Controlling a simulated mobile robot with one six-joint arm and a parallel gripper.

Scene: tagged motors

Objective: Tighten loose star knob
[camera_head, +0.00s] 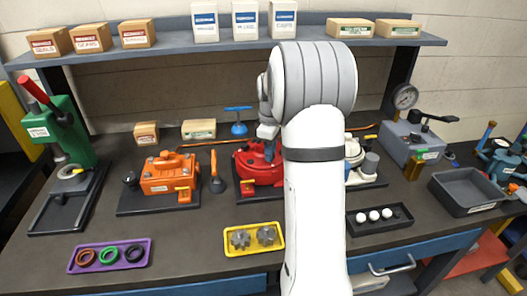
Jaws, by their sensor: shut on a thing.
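The red motor (250,168) stands on a dark base plate at the middle of the bench, partly hidden behind my arm. My gripper (271,150) points down at the top right of the red motor. It is shut on a small part there, taken to be the star knob, which the fingers and arm hide. An orange motor (168,174) stands to the left on its own plate. A cream-white motor (354,155) stands just right of my arm, partly covered.
A green press (58,130) stands at far left, and a grey gauge unit (405,140) at right. In front lie a purple ring tray (80,264), a yellow gear tray (233,250), a black ball tray (368,228) and an empty grey bin (470,193). A shelf (180,47) with boxes spans the back.

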